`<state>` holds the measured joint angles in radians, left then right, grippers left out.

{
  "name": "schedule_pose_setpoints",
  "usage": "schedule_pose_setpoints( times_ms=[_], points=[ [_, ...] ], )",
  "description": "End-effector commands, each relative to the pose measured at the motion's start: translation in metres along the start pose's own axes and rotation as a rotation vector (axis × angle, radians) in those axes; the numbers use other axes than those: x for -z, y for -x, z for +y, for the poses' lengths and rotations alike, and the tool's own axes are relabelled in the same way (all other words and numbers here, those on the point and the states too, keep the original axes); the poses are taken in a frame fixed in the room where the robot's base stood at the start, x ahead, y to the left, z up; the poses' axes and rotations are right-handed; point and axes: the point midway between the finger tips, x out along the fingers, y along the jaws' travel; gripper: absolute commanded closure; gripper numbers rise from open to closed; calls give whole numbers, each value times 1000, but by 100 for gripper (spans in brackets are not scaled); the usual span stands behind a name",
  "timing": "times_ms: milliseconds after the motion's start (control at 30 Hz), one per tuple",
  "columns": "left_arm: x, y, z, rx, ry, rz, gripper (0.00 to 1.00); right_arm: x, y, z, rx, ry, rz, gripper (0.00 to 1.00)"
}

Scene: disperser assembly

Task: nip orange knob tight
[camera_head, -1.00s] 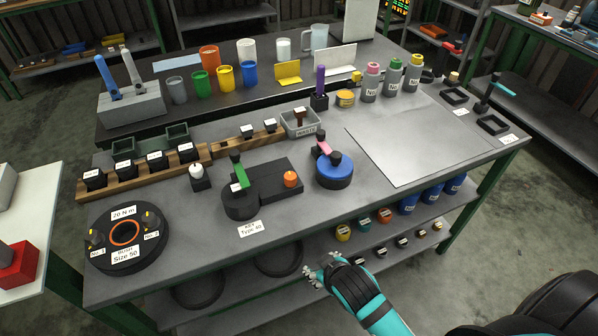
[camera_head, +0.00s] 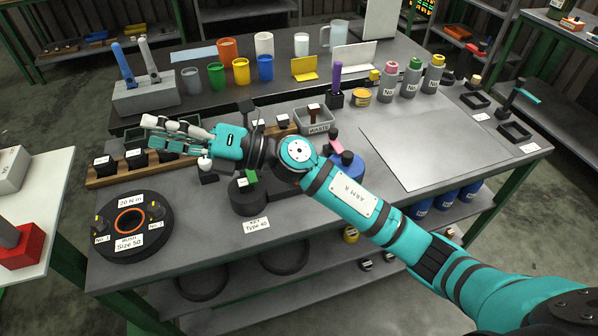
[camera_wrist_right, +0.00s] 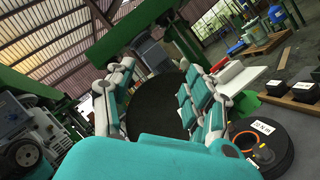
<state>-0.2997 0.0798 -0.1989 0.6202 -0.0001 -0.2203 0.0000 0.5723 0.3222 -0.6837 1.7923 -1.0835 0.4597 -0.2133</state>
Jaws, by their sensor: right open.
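The orange knob is hidden now behind my right arm in the head view; a second ago it showed on the black fixture. That black fixture (camera_head: 248,200), with its green handle and "KEY Type 40" label (camera_head: 257,225), is partly covered by the arm. My right gripper (camera_head: 152,133) is open and empty, with its fingers pointing left above the wooden block rack. Its two spread fingers also show in the right wrist view (camera_wrist_right: 158,80), with nothing between them. My left gripper is not in view.
A black disc (camera_head: 105,253) with an orange ring (camera_head: 130,221) sits at the table's front left. The wooden rack (camera_head: 103,182) holds black blocks. A white-topped small post (camera_head: 207,177) stands below my gripper. A clear grey plate (camera_head: 420,165) lies at right.

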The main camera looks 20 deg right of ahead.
Motion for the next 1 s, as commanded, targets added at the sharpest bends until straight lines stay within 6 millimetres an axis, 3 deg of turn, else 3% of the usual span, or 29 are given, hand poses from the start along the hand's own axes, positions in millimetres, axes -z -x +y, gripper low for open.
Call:
schedule_pose_setpoints(
  times_ms=[67,133,233,367,500,600,700,833,1000],
  points=[
    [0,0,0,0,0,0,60,20,-7,-15,61,181,247,46],
    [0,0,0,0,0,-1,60,34,1,-36,136,316,464,46],
    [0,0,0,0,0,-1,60,34,32,-72,284,478,767,46],
    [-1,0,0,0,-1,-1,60,-3,97,-108,540,611,1128,46],
    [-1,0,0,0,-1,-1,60,-62,168,-111,822,636,1407,46],
    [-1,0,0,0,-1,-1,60,-94,204,-100,970,614,1524,46],
    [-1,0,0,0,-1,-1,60,-111,223,-90,1053,586,1582,46],
    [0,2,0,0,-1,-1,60,-114,232,-90,1084,572,1605,46],
    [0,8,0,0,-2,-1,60,-100,240,-110,1080,569,1606,46]
  ],
)
